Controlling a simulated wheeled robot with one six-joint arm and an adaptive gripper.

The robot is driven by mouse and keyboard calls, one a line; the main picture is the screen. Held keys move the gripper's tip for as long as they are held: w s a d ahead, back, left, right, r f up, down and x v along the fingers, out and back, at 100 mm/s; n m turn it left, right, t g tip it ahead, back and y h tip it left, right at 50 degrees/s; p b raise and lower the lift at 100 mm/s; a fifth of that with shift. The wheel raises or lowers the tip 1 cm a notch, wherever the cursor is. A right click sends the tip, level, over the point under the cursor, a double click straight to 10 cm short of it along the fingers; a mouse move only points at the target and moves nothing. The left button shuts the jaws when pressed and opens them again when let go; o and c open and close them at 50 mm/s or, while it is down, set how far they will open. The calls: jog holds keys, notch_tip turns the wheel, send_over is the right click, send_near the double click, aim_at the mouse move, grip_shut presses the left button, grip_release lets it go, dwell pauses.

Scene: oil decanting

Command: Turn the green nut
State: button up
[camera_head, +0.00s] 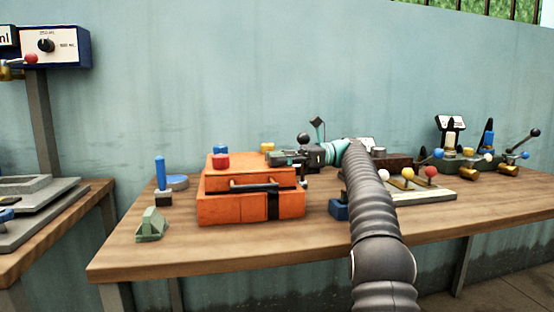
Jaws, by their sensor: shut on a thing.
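An orange box (222,208) stands on the wooden table, left of centre. On its top are a red nut (220,161) at the front left, a blue nut (221,149) at the back left and a yellow nut (267,147) at the back right. My gripper (276,159) reaches in from the right, low over the front right of the box top. Its jaws are shut on what appears to be the green nut, which the fingers hide. My grey ribbed arm crosses the right half of the picture.
A black handle (254,187) is on the box front. A grey-green block (152,225) and a blue-topped lever (161,180) stand left of it. A small blue block (339,209) and a panel with coloured knobs (433,193) are to the right. The table front is mostly clear.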

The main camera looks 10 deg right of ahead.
dwell(0.4)
jog(key=o, duration=1.2)
jog(key=shift+c, duration=0.2)
jog(key=shift+m+t, duration=0.6)
jog(key=shift+t, duration=0.3)
